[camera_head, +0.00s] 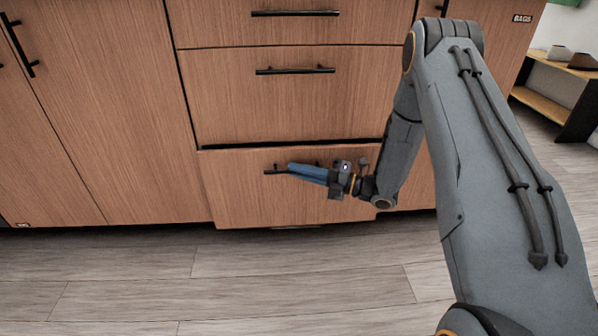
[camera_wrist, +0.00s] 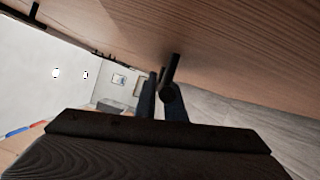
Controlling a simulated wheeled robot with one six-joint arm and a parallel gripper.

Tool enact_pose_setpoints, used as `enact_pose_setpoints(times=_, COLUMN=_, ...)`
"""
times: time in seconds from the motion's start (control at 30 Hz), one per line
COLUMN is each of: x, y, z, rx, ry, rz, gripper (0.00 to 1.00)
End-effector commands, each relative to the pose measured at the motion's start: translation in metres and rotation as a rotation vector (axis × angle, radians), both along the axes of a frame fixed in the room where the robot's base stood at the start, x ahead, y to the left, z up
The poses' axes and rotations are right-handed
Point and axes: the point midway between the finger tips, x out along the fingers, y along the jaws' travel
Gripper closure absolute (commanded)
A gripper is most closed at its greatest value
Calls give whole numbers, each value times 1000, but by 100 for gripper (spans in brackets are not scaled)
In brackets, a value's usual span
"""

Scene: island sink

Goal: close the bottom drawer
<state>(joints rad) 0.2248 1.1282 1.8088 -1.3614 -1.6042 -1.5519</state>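The bottom drawer (camera_head: 235,200) has a wood front and stands out a little from the cabinet, with a dark gap along its top edge. Its black bar handle (camera_head: 276,172) is partly hidden behind my gripper (camera_head: 291,168). My gripper's blue fingers lie along the handle from the right, close to the drawer front. In the wrist view, the dark fingers of my gripper (camera_wrist: 160,100) are close together, and the black handle (camera_wrist: 171,70) is right at them. I cannot tell whether the fingers are shut on the handle or only beside it.
The middle drawer (camera_head: 235,100) and top drawer (camera_head: 220,25) above look shut. A tall cabinet door (camera_head: 90,100) is on the left. The wood floor (camera_head: 250,280) in front is clear. A low shelf (camera_head: 560,90) stands at the far right.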

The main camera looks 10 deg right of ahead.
Motion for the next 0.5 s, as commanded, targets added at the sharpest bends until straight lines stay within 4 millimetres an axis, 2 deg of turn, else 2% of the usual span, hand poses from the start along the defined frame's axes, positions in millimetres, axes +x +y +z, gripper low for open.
enact_pose_setpoints(times=0.27, x=2, y=-1, z=0, rx=0, ry=-1, rz=0, gripper=100)
enact_pose_setpoints(times=0.5, x=29, y=-2, z=-2, rx=-2, ry=-2, rz=0, gripper=100)
